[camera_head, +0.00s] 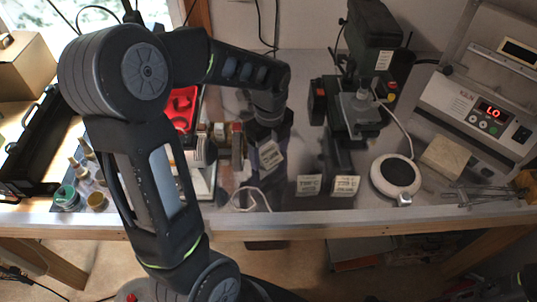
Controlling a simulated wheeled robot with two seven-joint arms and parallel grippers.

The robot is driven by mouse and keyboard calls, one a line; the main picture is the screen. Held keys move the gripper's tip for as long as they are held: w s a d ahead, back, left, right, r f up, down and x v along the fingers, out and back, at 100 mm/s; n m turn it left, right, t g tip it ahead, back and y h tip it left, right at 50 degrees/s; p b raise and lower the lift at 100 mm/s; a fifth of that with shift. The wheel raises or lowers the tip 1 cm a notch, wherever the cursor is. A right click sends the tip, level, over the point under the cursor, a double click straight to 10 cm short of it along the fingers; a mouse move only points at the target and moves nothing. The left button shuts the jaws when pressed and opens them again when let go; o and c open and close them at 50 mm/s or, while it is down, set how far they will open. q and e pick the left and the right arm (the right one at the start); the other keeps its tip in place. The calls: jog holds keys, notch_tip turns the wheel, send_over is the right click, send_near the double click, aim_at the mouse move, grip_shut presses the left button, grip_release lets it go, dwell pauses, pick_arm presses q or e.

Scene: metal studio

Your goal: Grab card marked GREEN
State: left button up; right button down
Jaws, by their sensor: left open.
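My left gripper (268,136) points down over the dark, glossy tabletop and is open; its dark fingers blend with the surface and its reflection. A small pale card (271,155) with printing shows tilted right at the fingertips; I cannot tell whether they touch it. Two more pale printed cards lie to the right, one card (308,184) left of the other card (345,184). The print is too small to tell which card says GREEN. My right gripper is not in view.
A round white-rimmed device (396,175) with a cable sits right of the cards. Behind stands a black drill-like machine (360,100). A machine with a red display (480,115) is at far right. A red tray (182,105) and small jars (66,197) are left. A white loop (250,197) lies near the front edge.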

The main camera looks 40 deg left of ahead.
aim_at(270, 155)
pick_arm(q)
jog(key=shift+c, duration=0.5)
jog(key=c, duration=1.3)
jog(key=shift+r, duration=0.1)
notch_tip(270, 155, up, 10)
jog(key=shift+f+b, duration=0.1)
jog(key=shift+b, duration=0.5)
